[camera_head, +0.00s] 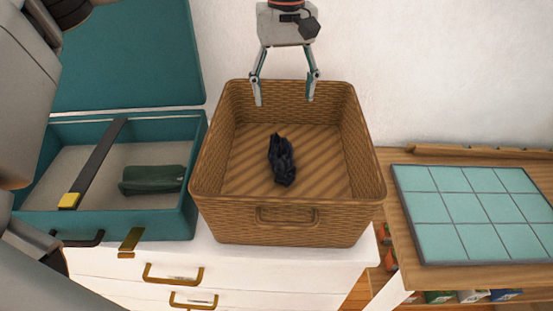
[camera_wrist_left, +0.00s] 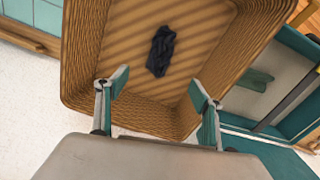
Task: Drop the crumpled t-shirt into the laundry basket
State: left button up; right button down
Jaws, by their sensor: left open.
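The dark crumpled t-shirt (camera_head: 282,160) lies on the floor of the wicker laundry basket (camera_head: 287,207), near its middle. The basket stands on a white dresser. My left gripper (camera_head: 284,98) is open and empty above the far side of the basket, apart from the t-shirt. In the left wrist view, the t-shirt (camera_wrist_left: 161,51) lies in the basket (camera_wrist_left: 84,50) beyond the open fingers of the gripper (camera_wrist_left: 158,92). My right gripper is not seen in either view.
An open teal suitcase (camera_head: 178,220) stands left of the basket, with a dark green item (camera_head: 152,180) and a strap (camera_head: 97,158) inside. A teal-tiled wooden table (camera_head: 462,207) is at the right. A white wall rises behind the basket.

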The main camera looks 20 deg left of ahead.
pick_arm(q)
jog(key=shift+r, duration=2.7)
